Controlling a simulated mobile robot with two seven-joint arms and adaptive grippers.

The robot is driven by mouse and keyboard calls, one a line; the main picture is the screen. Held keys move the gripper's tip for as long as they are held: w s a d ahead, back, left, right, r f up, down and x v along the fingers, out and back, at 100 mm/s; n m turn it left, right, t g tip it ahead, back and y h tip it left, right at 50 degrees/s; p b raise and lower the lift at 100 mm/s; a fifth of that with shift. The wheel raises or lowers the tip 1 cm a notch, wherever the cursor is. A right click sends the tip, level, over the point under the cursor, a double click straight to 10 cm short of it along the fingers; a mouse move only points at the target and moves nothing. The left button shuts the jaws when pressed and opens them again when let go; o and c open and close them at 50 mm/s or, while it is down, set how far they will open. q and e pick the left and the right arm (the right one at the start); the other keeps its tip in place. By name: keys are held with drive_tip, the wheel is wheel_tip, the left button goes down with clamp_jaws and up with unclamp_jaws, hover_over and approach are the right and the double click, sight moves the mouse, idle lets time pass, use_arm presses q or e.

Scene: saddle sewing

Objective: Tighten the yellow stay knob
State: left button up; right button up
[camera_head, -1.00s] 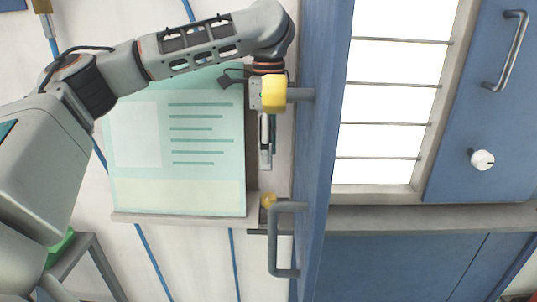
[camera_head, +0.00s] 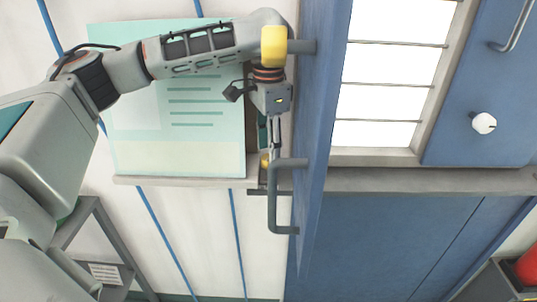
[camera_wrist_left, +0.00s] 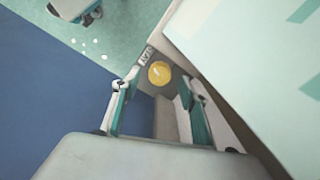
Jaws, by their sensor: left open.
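The yellow stay knob (camera_head: 265,160) shows small in the head view, at the lower right corner of the pale green panel, beside the door's edge. In the left wrist view it is a round yellow disc (camera_wrist_left: 159,74) with a pale mark, on a grey bracket. My left gripper (camera_head: 270,148) points down at it from above. Its two teal-padded fingers (camera_wrist_left: 157,92) are open, and the knob appears between and beyond their tips. I cannot tell whether they touch it. In the head view the fingers partly hide the knob. My right gripper is not in view.
The pale green panel (camera_head: 205,150) is close on the left. A grey shelf frame (camera_head: 100,235) stands lower left.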

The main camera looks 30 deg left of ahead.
sight(265, 159)
use_arm(q)
drive_tip(key=shift+f, duration=1.3)
drive_tip(key=c, duration=1.1)
drive_tip(key=shift+m, duration=3)
drive_tip(key=o, duration=1.1)
